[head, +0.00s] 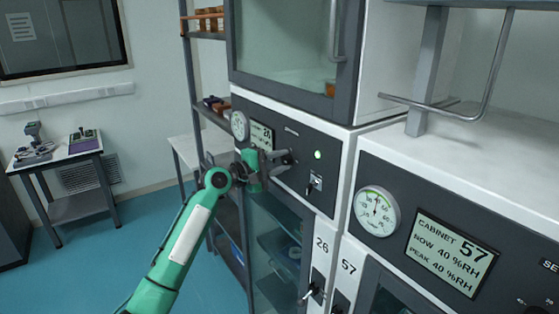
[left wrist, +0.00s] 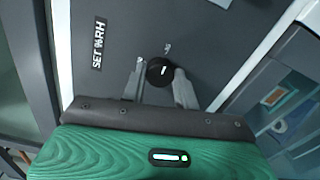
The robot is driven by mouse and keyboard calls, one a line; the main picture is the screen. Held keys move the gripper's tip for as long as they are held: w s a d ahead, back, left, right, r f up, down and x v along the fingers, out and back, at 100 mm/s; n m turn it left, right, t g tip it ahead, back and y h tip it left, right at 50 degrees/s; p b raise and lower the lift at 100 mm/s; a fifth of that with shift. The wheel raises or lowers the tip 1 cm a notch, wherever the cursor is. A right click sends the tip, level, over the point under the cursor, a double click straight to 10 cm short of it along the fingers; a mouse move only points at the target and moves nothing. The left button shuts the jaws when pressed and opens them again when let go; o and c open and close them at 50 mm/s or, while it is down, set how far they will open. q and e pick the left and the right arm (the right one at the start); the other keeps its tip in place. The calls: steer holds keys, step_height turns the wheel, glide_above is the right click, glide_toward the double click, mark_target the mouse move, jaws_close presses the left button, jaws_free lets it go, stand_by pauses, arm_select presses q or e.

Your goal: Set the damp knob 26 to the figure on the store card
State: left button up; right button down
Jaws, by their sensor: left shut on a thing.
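The damp knob (left wrist: 158,72) is a round black knob with a white pointer mark on a dark panel, beside a "SET %RH" label (left wrist: 98,45). My left gripper (left wrist: 160,84) has one finger on each side of it and is shut on it. In the head view my left gripper (head: 286,160) reaches the panel (head: 335,150) of cabinet 26 and hides the knob. Cabinet 26's display (head: 262,136) is partly covered and unreadable here. The number 26 (head: 322,245) is printed below. I cannot make out a store card. My right gripper is out of view.
Cabinet 57 stands at the right with a round gauge (head: 376,211) and a display (head: 450,252) reading 40 %RH now and peak. Cabinet 26 has a gauge (head: 239,125), a green lamp (head: 318,155) and a keyed lock (head: 315,183). Floor at left (head: 130,225) is clear.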

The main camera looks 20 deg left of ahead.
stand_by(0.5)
arm_select(q)
steer(key=o, duration=1)
steer(key=shift+c, duration=0.2)
steer(key=shift+a, duration=0.1)
steer(key=shift+s+a+f, duration=0.15)
steer(key=shift+s, duration=0.1)
steer(key=b+v, duration=0.7)
steer(key=v, duration=0.6)
steer(key=shift+a, duration=0.1)
